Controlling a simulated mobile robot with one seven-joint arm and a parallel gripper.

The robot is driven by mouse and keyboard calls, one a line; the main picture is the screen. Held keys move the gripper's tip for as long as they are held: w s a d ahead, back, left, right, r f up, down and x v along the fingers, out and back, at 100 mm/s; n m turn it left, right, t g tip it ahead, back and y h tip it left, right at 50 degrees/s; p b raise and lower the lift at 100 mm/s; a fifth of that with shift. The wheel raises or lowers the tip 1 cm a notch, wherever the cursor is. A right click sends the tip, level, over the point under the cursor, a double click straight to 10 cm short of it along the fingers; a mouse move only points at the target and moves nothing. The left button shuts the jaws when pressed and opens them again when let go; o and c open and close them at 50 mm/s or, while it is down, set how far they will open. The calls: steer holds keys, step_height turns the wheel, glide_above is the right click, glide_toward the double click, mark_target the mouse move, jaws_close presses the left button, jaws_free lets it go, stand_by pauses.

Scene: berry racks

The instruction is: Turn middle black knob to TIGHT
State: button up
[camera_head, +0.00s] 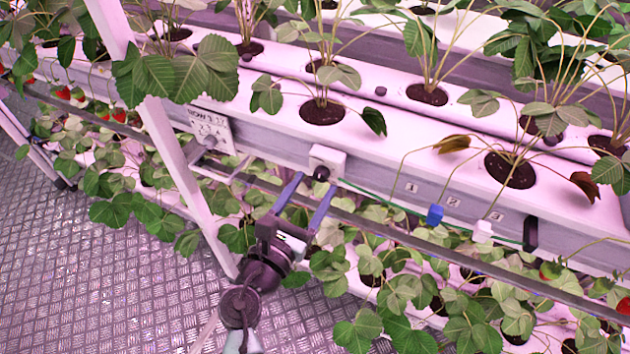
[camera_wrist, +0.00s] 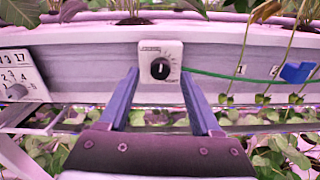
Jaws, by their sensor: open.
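The black knob (camera_wrist: 160,69) sits on a small pale dial box (camera_wrist: 148,50) on the front of the grey gutter. Its white pointer mark looks close to upright. Any lettering on the dial is too small to read. In the head view the knob (camera_head: 321,173) shows as a dark round shape on its white box (camera_head: 327,157). My gripper (camera_wrist: 160,78) is open, with one blue finger on each side below the knob. In the head view my gripper (camera_head: 313,184) reaches up toward the box from below. I cannot tell whether the fingertips touch anything.
A green line runs right from the box past a blue clip (camera_head: 435,215), a white clip (camera_head: 482,231) and a black clip (camera_head: 530,233). A numbered card (camera_head: 212,130) hangs left. A metal rail (camera_head: 375,228) and strawberry leaves lie below the gutter. A slanted white post stands left of my arm.

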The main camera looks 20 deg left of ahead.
steer(key=shift+w, duration=0.85)
steer(key=shift+c, duration=0.3)
jaws_close()
